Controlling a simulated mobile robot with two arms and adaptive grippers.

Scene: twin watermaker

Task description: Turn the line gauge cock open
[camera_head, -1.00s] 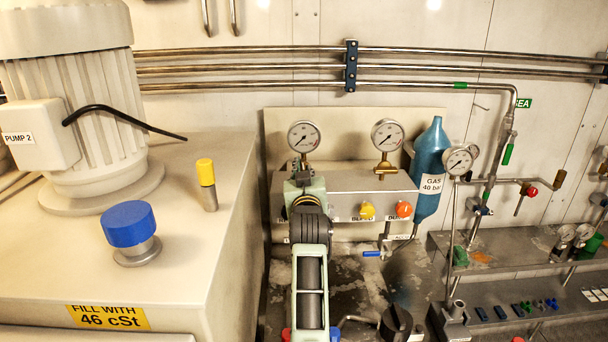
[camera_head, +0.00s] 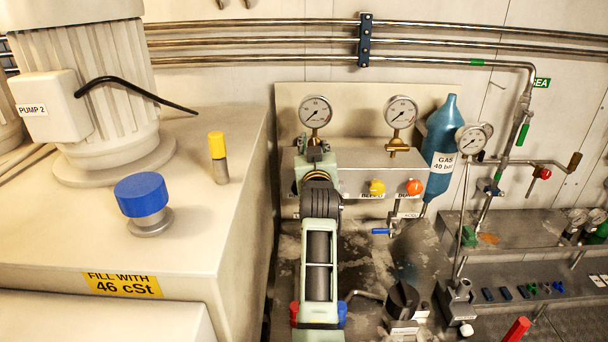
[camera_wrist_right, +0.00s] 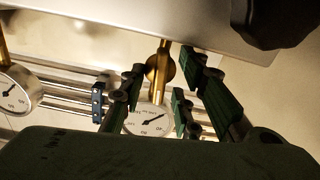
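Two round white gauges stand on brass stems on a grey block: the left gauge (camera_head: 315,111) and the right gauge (camera_head: 400,112). My right gripper (camera_head: 314,143) is at the foot of the left gauge, and its arm hides part of the block below. In the right wrist view, which looks inverted, the green fingers (camera_wrist_right: 165,88) are spread apart. The brass stem with a round brass cock (camera_wrist_right: 160,68) shows between them, with gaps to the fingers. I cannot tell the cock's exact setting. My left gripper is not in view.
Yellow (camera_head: 377,187) and orange (camera_head: 414,187) knobs sit on the block's front. A blue gas bottle (camera_head: 439,150) and a smaller gauge (camera_head: 472,140) stand at its right. A pump cabinet with a blue cap (camera_head: 140,195) fills the left. Pipes cross the wall above.

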